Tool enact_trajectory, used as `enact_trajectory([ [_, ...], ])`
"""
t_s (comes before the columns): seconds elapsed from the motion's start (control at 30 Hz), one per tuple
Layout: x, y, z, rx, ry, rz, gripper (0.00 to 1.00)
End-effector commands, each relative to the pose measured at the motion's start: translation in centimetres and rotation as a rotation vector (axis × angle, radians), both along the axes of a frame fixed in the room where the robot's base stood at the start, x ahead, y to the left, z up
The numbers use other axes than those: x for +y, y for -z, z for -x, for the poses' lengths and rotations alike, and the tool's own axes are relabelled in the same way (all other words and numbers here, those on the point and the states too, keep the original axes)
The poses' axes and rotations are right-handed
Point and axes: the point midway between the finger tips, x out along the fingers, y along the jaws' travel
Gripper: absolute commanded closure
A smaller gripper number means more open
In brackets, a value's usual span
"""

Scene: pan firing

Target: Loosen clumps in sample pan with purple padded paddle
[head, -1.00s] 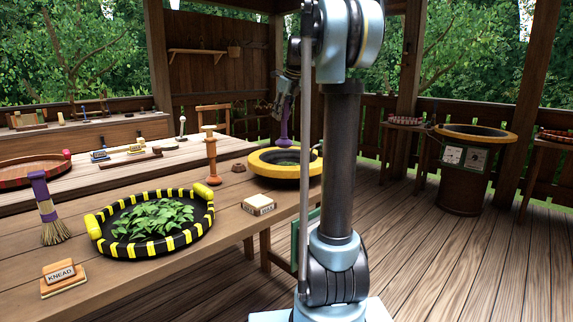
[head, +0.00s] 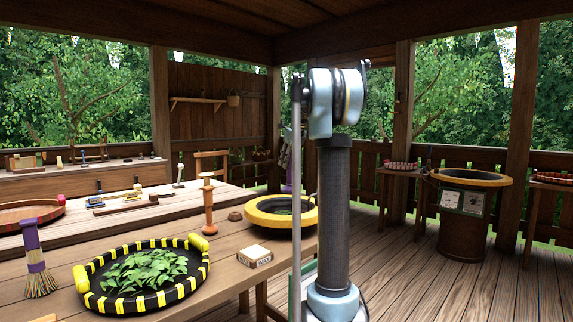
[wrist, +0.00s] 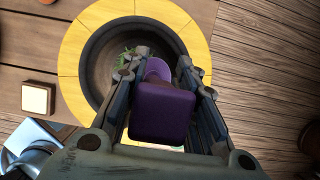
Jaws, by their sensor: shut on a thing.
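The purple padded paddle (wrist: 162,112) is held between the fingers of my gripper (wrist: 165,85) in the wrist view. My gripper is shut on it, over the yellow-rimmed dark pan (wrist: 82,40). A few green leaves (wrist: 124,60) show in that pan. Whether the paddle's far end touches the leaves is hidden. A black-and-yellow striped pan (head: 84,283) full of green leaves (head: 148,271) stands nearer on the table.
A purple-handled brush (head: 36,260) stands left of the striped pan. A barrel with a yellow-rimmed top (head: 465,220) stands at right. The floor between is open.

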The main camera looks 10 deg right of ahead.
Motion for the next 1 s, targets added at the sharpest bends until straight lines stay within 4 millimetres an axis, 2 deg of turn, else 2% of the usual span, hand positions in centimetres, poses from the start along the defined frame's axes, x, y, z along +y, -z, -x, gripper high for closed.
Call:
enact_trajectory([
  [1.0, 0.0, 10.6, 0.0, 0.0, 0.0, 0.0, 1.0],
])
